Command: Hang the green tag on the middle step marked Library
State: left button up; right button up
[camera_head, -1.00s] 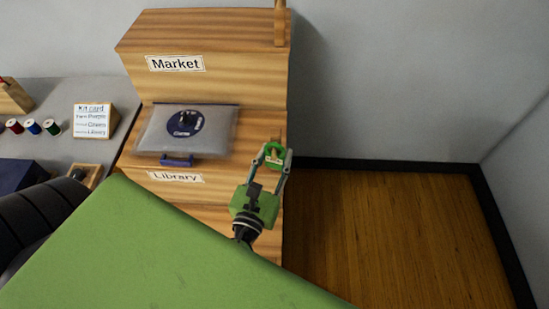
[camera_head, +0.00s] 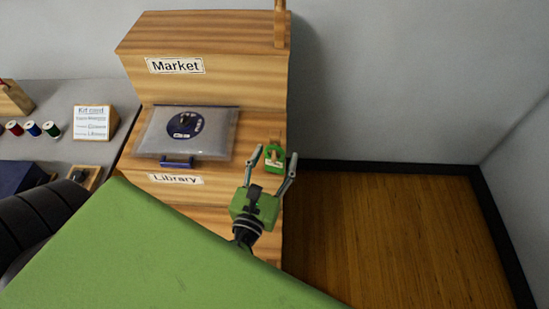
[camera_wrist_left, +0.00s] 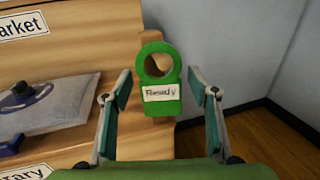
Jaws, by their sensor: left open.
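The green tag (camera_head: 274,168) hangs on the wooden peg (camera_head: 276,140) at the right end of the middle step, above the Library label (camera_head: 176,178). In the left wrist view the tag (camera_wrist_left: 160,109) is upright, its white label reads "Ready", and wood shows through its round hole. My left gripper (camera_head: 275,154) is open, with one finger on each side of the tag and a gap to it on both sides in the wrist view. My right gripper is not in view.
A clear pouch (camera_head: 215,139) with a round dark blue label lies on the Library step, left of the tag. The Market step (camera_head: 225,80) rises behind. A kit card (camera_head: 92,121) and thread spools stand on the grey table at left. Right of the steps is open wooden floor.

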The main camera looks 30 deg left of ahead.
pick_arm(q)
jog(key=shift+s, duration=0.1)
jog(key=s+d, duration=0.2)
jog(key=s, duration=0.9)
jog(key=shift+s, duration=0.35)
jog(key=shift+d, duration=0.1)
